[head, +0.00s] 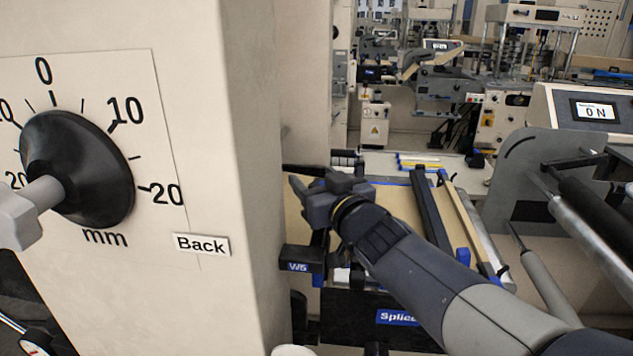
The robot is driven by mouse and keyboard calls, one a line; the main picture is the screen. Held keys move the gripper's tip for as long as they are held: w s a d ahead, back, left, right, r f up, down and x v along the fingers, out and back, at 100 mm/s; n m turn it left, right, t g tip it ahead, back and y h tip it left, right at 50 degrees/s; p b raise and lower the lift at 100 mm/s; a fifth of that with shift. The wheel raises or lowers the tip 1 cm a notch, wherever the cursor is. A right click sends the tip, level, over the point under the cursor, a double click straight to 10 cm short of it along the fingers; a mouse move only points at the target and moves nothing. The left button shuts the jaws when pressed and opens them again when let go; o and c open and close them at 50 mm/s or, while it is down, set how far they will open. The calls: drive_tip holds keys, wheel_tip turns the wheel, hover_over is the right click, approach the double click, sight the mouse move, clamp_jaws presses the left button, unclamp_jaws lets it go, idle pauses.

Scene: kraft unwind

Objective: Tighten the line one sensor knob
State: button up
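My arm reaches in from the lower right, and my gripper (306,192) is over the splice table, close to the right side of the cream machine column (262,150). The gripper is seen from behind and the side, so whether its fingers are open or shut is unclear. A black block labelled W5 (298,262) sits just below it. Small dark cylindrical parts (345,158) show just beyond the gripper. I cannot tell which part is the line one sensor knob; the gripper and column may hide it.
A large black dial knob (95,170) with a mm scale is at the near left, beside a Back label (202,244). A Splice label (396,317) is below my arm. Rollers (595,215) and a display reading 0 N (595,111) are at the right.

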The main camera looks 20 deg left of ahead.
drive_tip(key=shift+o, duration=0.9)
drive_tip(key=shift+d+f, duration=0.1)
drive_tip(key=v, duration=1)
drive_tip(key=shift+s+d, duration=0.2)
drive_tip(key=shift+w+a, duration=0.1)
